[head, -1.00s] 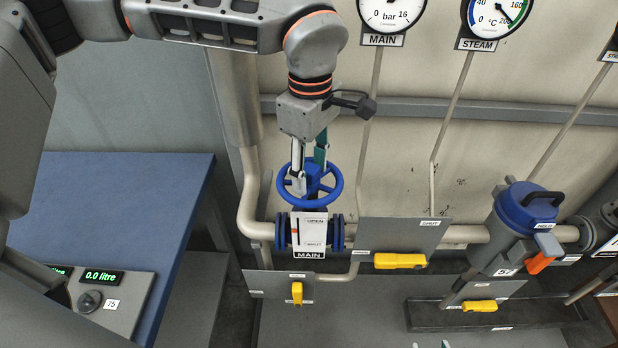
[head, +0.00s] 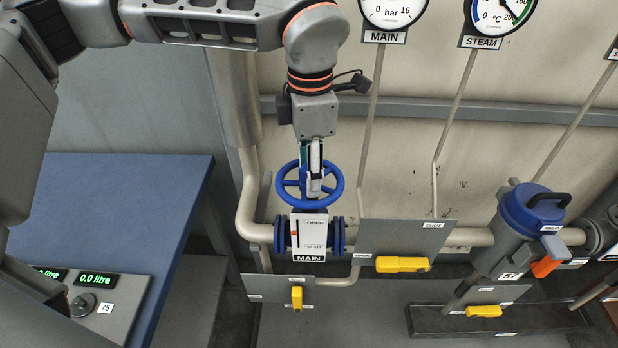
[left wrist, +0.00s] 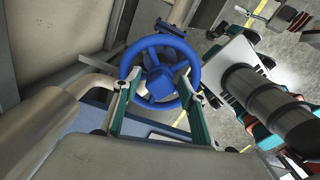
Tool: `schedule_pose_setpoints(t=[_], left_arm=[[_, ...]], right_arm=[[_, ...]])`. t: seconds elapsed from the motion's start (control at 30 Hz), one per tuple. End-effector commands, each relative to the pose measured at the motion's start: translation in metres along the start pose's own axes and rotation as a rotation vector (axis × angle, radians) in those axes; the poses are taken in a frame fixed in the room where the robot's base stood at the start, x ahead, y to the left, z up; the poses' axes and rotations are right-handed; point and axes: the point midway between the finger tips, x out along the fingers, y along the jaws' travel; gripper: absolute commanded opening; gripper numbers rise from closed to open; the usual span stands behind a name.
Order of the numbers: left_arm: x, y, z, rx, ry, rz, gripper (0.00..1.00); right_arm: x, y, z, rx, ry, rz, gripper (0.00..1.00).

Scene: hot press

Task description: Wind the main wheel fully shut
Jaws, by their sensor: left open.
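The blue main wheel (head: 290,193) sits flat on top of its valve above the plate marked MAIN (head: 310,234). The plate reads OPEN at the top and SHUT at the bottom, with a small red mark at its left side. My left gripper (head: 314,190) points down over the wheel, its fingers lined up one behind the other. In the left wrist view the wheel (left wrist: 160,42) fills the space ahead, and the open fingers (left wrist: 158,98) reach its near rim, one on each side of the hub. Contact is unclear. My right gripper is out of view.
A MAIN gauge (head: 393,10) and a STEAM gauge (head: 499,12) hang on the wall. Yellow handles (head: 402,264) sit low to the right of the valve, and a blue-capped strainer (head: 528,212) stands farther right. A blue bench (head: 140,200) is at left.

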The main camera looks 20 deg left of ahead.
Motion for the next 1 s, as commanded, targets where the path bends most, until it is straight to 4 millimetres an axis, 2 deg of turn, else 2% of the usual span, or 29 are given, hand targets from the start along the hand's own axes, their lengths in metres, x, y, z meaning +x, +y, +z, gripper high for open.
schedule_pose_setpoints(t=[0.8, 1.0], left_arm=[[0.001, 0.000, 0.000, -0.682, 0.001, -0.002, 0.42], [0.000, 0.000, 0.000, -0.805, 0.001, -0.001, 0.42]], right_arm=[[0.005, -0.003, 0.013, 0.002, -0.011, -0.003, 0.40], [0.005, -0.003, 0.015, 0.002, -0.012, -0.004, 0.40]])
